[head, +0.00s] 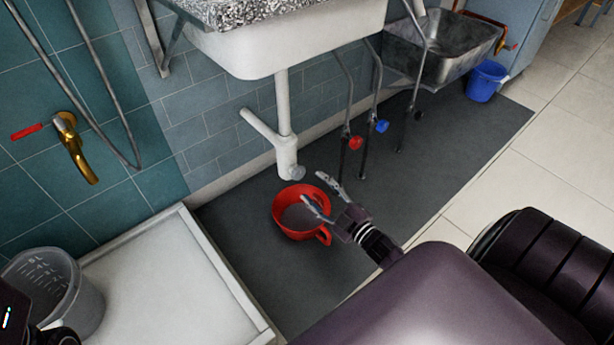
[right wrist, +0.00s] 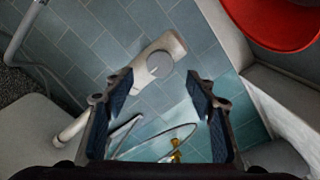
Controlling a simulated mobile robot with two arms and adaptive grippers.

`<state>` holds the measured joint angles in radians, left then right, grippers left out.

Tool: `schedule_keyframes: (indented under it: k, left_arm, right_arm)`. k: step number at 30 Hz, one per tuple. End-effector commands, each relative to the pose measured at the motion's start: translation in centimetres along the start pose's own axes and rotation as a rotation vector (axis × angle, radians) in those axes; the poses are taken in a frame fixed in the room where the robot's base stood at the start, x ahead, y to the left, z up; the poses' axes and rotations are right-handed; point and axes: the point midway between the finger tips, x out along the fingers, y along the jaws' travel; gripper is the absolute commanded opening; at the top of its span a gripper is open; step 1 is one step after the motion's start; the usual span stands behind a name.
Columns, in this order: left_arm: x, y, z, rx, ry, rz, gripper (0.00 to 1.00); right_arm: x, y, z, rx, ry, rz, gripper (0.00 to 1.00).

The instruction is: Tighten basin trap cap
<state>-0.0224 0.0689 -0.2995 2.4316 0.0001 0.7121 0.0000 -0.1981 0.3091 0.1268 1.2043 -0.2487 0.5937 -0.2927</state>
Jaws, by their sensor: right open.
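The white basin trap (head: 285,140) hangs below the basin, with a grey round cap (head: 296,173) at its lower end. In the right wrist view the cap (right wrist: 160,63) faces the camera on the white trap body, a little beyond the fingertips. My right gripper (head: 314,187) is open and empty, apart from the cap and just to its lower right in the head view. Its two dark finger pads (right wrist: 159,82) stand wide apart, with the cap in the gap between them as seen from the wrist. My left gripper's fingers do not show.
A red bucket (head: 281,212) stands on the dark floor mat (head: 240,245) below the trap. Supply pipes with a red valve (head: 355,142) and a blue valve (head: 382,126) are right of the trap. A white shower tray (head: 160,280) lies at left with a grey bin (head: 88,300).

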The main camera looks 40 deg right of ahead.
Motion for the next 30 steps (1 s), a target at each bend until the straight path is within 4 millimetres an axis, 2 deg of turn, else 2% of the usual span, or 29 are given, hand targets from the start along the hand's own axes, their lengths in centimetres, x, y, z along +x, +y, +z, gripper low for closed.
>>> schedule_keyframes:
  k: [1, 6, 12, 30]
  left_arm:
    - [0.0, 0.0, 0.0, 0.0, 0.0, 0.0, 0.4]
    - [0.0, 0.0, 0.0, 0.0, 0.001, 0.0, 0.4]
    - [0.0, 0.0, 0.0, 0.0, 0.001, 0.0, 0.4]
    - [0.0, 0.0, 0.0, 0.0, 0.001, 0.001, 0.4]
  right_arm:
    - [-1.1, -0.1, 0.0, 0.0, -0.001, -0.002, 0.51]
    - [-4.0, 0.0, 0.0, 0.001, -0.001, 0.0, 0.51]
    - [-5.8, 0.1, -0.1, 0.001, 0.002, 0.001, 0.51]
    - [-6.0, 0.1, 0.0, 0.0, 0.001, 0.002, 0.51]
